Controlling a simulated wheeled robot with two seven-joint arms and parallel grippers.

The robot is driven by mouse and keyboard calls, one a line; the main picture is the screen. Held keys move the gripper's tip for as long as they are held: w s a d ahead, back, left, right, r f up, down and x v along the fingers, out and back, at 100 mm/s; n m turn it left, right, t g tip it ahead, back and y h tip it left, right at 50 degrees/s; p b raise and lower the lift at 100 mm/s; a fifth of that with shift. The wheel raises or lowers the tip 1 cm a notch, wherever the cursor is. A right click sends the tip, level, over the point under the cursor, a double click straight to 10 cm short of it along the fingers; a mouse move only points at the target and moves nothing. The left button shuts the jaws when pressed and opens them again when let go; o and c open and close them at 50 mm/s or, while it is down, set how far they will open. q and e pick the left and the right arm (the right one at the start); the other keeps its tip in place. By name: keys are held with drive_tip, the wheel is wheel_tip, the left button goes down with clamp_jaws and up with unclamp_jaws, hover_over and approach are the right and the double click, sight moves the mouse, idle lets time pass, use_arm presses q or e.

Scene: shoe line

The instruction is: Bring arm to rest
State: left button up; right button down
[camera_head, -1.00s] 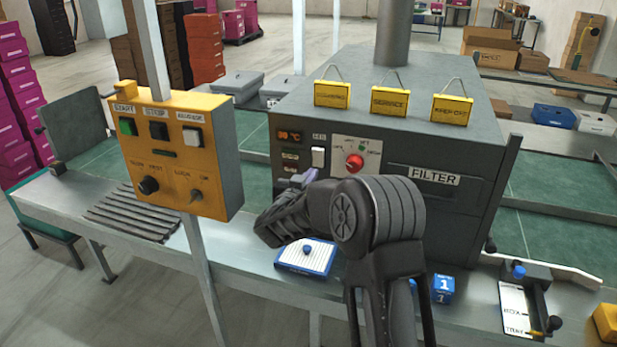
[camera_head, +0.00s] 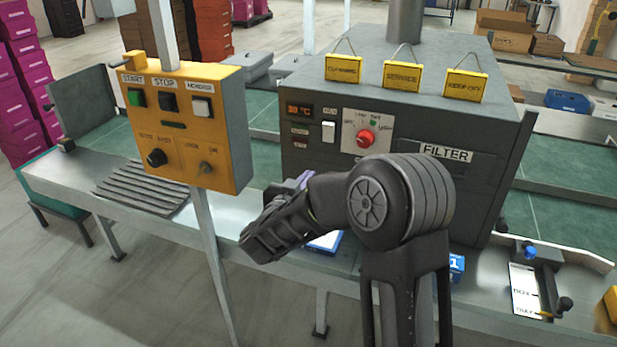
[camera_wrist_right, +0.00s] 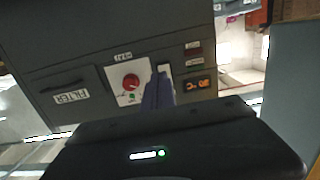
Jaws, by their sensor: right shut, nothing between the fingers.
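My right arm reaches up from the bottom of the head view, with its dark wrist in front of the grey machine (camera_head: 330,175). My right gripper (camera_head: 303,180) shows only as small purple fingers beyond the wrist. In the right wrist view the fingers (camera_wrist_right: 158,92) are shut and empty, in front of the machine's panel with its red knob (camera_wrist_right: 131,81). From this angle I cannot tell how far the fingertips are from the panel. My left arm and gripper are not in view.
A yellow control box (camera_head: 190,120) on a post stands left of the arm. A blue-edged pad (camera_head: 325,242) and a blue block (camera_head: 457,265) are partly hidden by my arm. A clipboard-like holder (camera_head: 525,290) lies at right on the metal bench.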

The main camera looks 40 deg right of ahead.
idle(0.4)
drive_tip(key=w+a+f+n+t+y, duration=0.1)
drive_tip(key=w+a+f+t+y, duration=0.1)
drive_tip(key=w+a+f+y, duration=0.25)
drive_tip(key=s+a+f+n+g+y, duration=0.1)
drive_tip(key=s+a+f+n+y, duration=0.25)
drive_tip(key=a+f, duration=0.6)
drive_tip(key=s+a+f+n+g+y, duration=0.1)
drive_tip(key=s+a+f+n+y, duration=0.15)
drive_tip(key=a+f+y, duration=0.45)
drive_tip(key=s+a+f+g+y, duration=0.1)
drive_tip(key=s+a+f+g, duration=0.2)
drive_tip(key=s+f, duration=0.3)
drive_tip(key=s+a+f+n+g+y, duration=0.1)
drive_tip(key=s+a+f+g, duration=0.2)
drive_tip(key=s, duration=1)
drive_tip(key=s+a+f+n+g+y, duration=0.1)
drive_tip(key=s+a+f+g, duration=0.2)
drive_tip(key=s+a+f, duration=0.5)
wheel_tip(320, 180, down, 2)
drive_tip(key=shift+s+a+f, duration=0.15)
drive_tip(key=shift+s+a, duration=0.1)
drive_tip(key=shift+s, duration=1)
